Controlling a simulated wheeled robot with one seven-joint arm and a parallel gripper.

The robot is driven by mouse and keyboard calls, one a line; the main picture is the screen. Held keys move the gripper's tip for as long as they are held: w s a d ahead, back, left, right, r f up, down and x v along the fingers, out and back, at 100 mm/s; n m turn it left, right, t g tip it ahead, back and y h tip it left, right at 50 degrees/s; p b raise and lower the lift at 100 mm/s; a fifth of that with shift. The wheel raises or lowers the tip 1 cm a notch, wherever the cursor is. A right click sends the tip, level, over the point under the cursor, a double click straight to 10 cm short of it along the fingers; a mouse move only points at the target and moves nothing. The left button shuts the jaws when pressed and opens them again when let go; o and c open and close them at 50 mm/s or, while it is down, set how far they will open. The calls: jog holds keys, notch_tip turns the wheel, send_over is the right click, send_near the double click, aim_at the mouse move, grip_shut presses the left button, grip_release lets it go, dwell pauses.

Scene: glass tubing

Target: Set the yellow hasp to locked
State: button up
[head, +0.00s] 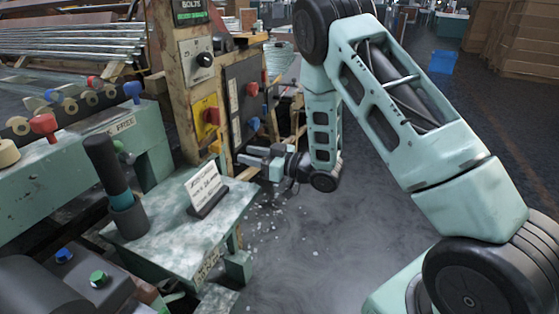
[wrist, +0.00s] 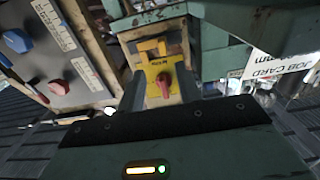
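The yellow hasp (wrist: 151,48) shows in the wrist view as a small yellow piece at the edge of a yellow plate (wrist: 156,68). A red knob (wrist: 165,84) is on that plate. In the head view the plate (head: 203,110) is on the wooden post, with the red knob (head: 212,116) facing right and the hasp (head: 215,147) small below it. My gripper (head: 250,156) is low and to the right of the post, pointing left. In the wrist view its dark fingertips (wrist: 171,90) are apart, one on each side of the red knob's line of sight. Nothing shows between them. The hasp's exact setting is unclear.
A grey panel (head: 243,92) with red and blue knobs stands right of the post. A mottled green bench (head: 165,240) with a job card (head: 205,187) and a dark upright handle (head: 103,165) is in front. Open floor (head: 320,250) lies to the right.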

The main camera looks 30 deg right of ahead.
jog(key=v, duration=0.9)
jog(key=shift+w, duration=0.15)
